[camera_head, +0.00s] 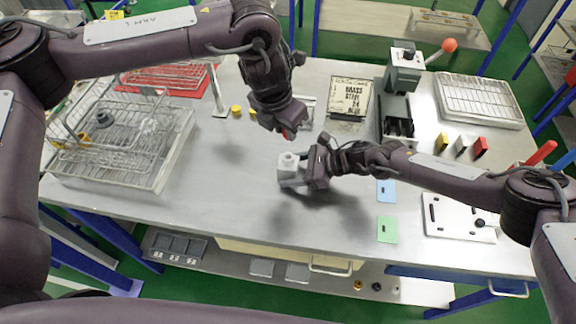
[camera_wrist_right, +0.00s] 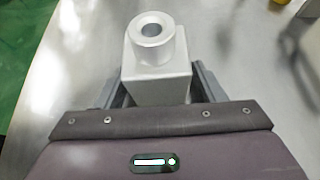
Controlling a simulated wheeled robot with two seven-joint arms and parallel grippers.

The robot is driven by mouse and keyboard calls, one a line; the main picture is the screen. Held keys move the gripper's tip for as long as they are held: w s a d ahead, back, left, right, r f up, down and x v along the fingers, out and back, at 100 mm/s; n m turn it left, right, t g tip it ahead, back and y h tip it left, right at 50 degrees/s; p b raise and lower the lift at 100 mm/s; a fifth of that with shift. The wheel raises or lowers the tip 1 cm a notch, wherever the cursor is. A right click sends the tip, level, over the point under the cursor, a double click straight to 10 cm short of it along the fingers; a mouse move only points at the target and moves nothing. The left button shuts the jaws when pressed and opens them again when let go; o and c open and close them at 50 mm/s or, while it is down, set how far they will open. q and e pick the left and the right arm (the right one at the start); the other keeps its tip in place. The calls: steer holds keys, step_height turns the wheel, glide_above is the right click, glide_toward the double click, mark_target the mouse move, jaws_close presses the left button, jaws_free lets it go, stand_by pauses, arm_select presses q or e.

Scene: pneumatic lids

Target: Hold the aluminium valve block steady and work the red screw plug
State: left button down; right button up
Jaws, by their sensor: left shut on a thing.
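The aluminium valve block (camera_head: 287,170) is a pale square body with a round neck on top, upright in the middle of the head view. In the right wrist view the block (camera_wrist_right: 158,75) shows an open, empty hole in its neck. My right gripper (camera_head: 298,178) is shut on the block from the right, one finger along each side. My left gripper (camera_head: 288,134) is above the block, pointing down, shut on the red screw plug (camera_head: 286,135). Only a bit of red shows between its fingers. The plug is apart from the neck.
A wire rack (camera_head: 110,150) in a tray stands at the left. Coloured blocks, blue and green cards, and a white plate (camera_head: 458,218) lie right. The front middle of the table is clear.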

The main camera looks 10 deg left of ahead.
steer(key=shift+o, duration=0.7)
steer(key=v, duration=1.2)
